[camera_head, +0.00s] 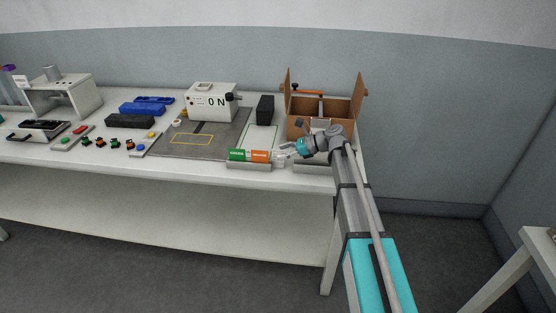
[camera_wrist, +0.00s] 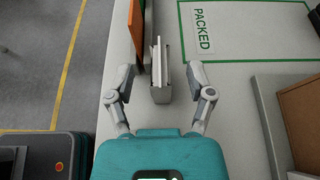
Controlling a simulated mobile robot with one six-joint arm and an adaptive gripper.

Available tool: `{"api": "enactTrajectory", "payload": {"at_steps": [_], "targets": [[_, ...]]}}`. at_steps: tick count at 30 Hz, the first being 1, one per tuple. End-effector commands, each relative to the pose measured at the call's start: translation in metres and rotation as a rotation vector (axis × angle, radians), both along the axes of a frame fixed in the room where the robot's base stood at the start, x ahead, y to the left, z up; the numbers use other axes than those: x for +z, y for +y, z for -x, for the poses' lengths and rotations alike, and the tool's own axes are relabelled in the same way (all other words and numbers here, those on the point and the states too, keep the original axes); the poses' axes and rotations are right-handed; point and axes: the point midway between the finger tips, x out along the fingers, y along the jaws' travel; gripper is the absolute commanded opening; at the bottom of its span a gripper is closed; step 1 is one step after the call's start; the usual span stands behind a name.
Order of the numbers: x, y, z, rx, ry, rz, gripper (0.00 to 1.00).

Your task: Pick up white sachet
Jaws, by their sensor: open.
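In the wrist view a thin white item, which looks like the white sachet (camera_wrist: 157,60), stands on edge at the near end of a narrow grey holder (camera_wrist: 161,95). My gripper (camera_wrist: 161,72) is open, with one finger on each side of the holder's end and visible gaps to the white item. Nothing is held. In the head view my gripper (camera_head: 284,153) is at the front edge of the bench, just right of the orange packet (camera_head: 260,156). The white sachet cannot be made out clearly there.
A green packet (camera_head: 237,155) stands left of the orange one. A green-outlined area marked PACKED (camera_wrist: 203,30) lies beside the holder. An open cardboard box (camera_head: 295,125) stands behind my arm. A grey mat (camera_head: 180,148) and a white ON machine (camera_head: 207,100) are further left.

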Motion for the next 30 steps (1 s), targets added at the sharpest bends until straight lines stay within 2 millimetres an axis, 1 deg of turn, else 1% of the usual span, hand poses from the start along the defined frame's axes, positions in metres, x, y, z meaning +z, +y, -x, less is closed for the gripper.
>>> {"api": "enactTrajectory", "payload": {"at_steps": [5,6,8,9,11,12,16,30], "targets": [[0.0,-0.0013,-0.0003,-0.001,0.0,0.0,0.69],[0.0,-0.0013,-0.0002,-0.001,0.0,0.0,0.61],[0.0,-0.0013,-0.0002,-0.001,0.0,0.0,0.5],[0.0,-0.0013,-0.0002,-0.001,0.0,0.0,0.43],[0.0,-0.0013,-0.0002,-0.001,0.0,0.0,0.31],[0.0,-0.0013,-0.0002,-0.001,0.0,0.0,0.24],[0.0,-0.0013,-0.0003,-0.001,0.0,0.0,0.0],[0.0019,-0.0012,-0.0002,-0.001,0.0,0.0,0.0]]}}
